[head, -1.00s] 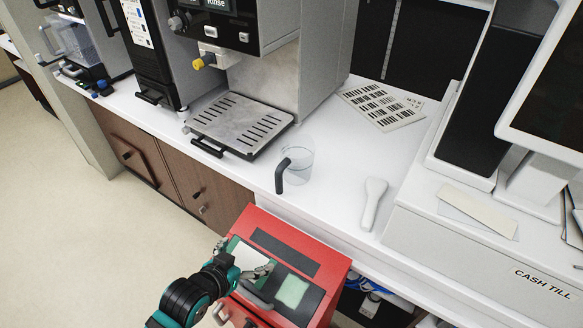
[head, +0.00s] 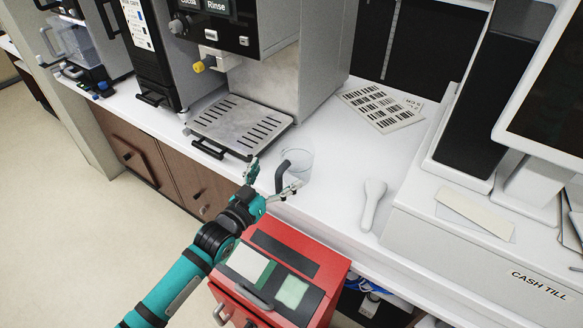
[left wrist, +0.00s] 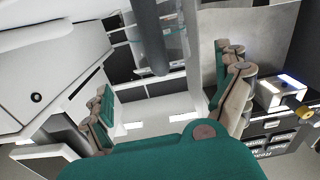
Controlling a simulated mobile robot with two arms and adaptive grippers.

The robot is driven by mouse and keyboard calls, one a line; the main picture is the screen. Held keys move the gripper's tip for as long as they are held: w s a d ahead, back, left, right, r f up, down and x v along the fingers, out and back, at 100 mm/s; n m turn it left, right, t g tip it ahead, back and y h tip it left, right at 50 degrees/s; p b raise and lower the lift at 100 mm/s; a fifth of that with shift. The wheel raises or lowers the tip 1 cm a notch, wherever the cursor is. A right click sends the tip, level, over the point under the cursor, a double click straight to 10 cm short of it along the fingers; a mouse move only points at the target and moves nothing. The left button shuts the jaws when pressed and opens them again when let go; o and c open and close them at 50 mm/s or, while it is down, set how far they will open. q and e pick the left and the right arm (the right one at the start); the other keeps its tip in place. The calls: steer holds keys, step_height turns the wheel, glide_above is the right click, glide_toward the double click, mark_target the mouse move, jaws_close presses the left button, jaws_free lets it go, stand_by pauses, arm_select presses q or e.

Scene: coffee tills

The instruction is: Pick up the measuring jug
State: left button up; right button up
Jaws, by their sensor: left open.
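The measuring jug (head: 299,164) is clear with a dark grey handle and stands upright on the white counter, in front of the coffee machine. Its handle (head: 283,172) faces the front left. My left gripper (head: 273,179) is open and close to the jug, its fingers on either side of the handle in the head view. In the left wrist view the dark handle (left wrist: 152,38) hangs between the open fingers, with the clear jug wall (left wrist: 174,50) behind it. I cannot tell whether a finger touches the handle. My right gripper is not in view.
The coffee machine's drip tray (head: 238,125) is behind and left of the jug. A white handheld scanner (head: 373,203) lies to the right, near the cash till (head: 490,255). A barcode sheet (head: 382,107) lies farther back. A red box (head: 285,240) stands below the counter edge.

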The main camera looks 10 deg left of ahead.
mark_target(287, 161)
arm_select(q)
steer(key=x, duration=0.2)
steer(key=shift+w+d, duration=0.2)
steer(key=shift+w, duration=0.15)
steer(key=p+x, duration=0.1)
steer(key=x, duration=0.3)
steer(key=shift+w+r, duration=0.15)
steer(key=shift+r, duration=0.05)
steer(key=shift+w+d+f, duration=0.1)
steer(key=shift+w+d, duration=0.1)
steer(key=shift+w, duration=0.3)
steer(key=shift+a, duration=0.1)
steer(key=c, duration=1.2)
